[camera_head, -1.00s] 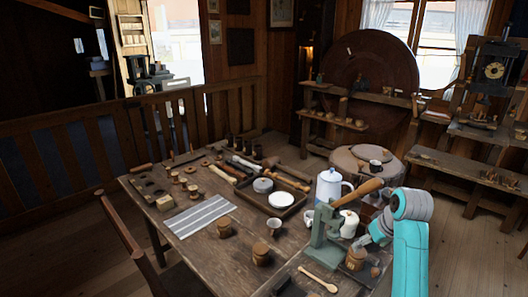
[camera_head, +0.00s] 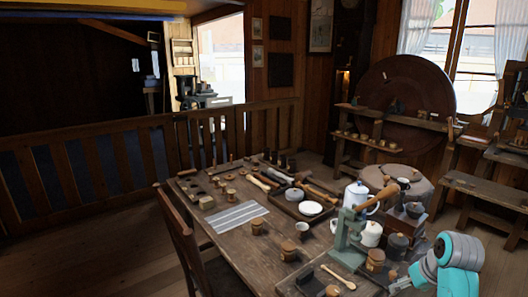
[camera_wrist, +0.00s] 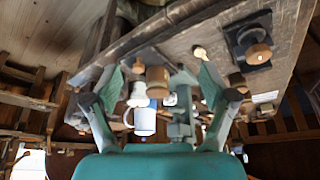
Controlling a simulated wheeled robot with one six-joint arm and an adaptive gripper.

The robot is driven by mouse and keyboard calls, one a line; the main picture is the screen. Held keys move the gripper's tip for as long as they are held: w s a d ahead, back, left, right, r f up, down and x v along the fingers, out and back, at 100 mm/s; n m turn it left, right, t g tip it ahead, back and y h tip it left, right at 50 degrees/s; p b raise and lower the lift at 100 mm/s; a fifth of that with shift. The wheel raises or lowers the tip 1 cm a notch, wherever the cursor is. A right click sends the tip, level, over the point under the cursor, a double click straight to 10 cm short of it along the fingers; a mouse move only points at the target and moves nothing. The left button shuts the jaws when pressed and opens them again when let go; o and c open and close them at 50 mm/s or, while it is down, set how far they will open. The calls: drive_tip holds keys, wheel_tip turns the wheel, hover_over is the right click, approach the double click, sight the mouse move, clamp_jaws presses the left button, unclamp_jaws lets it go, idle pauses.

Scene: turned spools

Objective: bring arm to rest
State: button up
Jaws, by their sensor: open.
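My teal and grey arm is at the lower right of the head view, with my gripper (camera_head: 398,285) partly cut off by the frame near the table's front right corner. In the wrist view my gripper (camera_wrist: 160,82) is open, its two fingers spread wide with nothing held between them. The wrist view looks upside down across the table. Beyond the fingers it shows a wooden lidded jar (camera_wrist: 157,80) and a white enamel pot (camera_wrist: 145,120). I cannot tell the exact gap between my gripper and the nearest jars.
The wooden table (camera_head: 233,255) holds a green lever press (camera_head: 348,235), a lidded jar (camera_head: 375,260), a coffee pot (camera_head: 357,194), a dark tray (camera_head: 325,220), a striped mat (camera_head: 232,215) and several small spools. A chair (camera_head: 180,235) stands at its left. Floor beyond the railing side is clear.

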drive_tip(key=s+a+f+t, duration=0.1)
drive_tip(key=s+a+f, duration=0.25)
drive_tip(key=f, duration=0.45)
drive_tip(key=s+a+f+t, duration=0.1)
drive_tip(key=s+a+f, duration=0.25)
drive_tip(key=f, duration=0.35)
drive_tip(key=s+a+f+m+t+h, duration=0.1)
drive_tip(key=s+a+f, duration=0.3)
drive_tip(key=s, duration=0.3)
drive_tip(key=s+a+f+t, duration=0.2)
drive_tip(key=s+a+f, duration=0.15)
drive_tip(key=s, duration=0.35)
drive_tip(key=s+a+r+t, duration=0.1)
drive_tip(key=s+a+r, duration=0.1)
drive_tip(key=s, duration=0.6)
drive_tip(key=s+a+r+t, duration=0.2)
drive_tip(key=s, duration=0.7)
drive_tip(key=s+a+r+t, duration=0.2)
drive_tip(key=s+r, duration=0.9)
drive_tip(key=r, duration=0.1)
drive_tip(key=shift+s+r+y, duration=0.35)
drive_tip(key=shift+y, duration=0.05)
drive_tip(key=shift+a, duration=0.1)
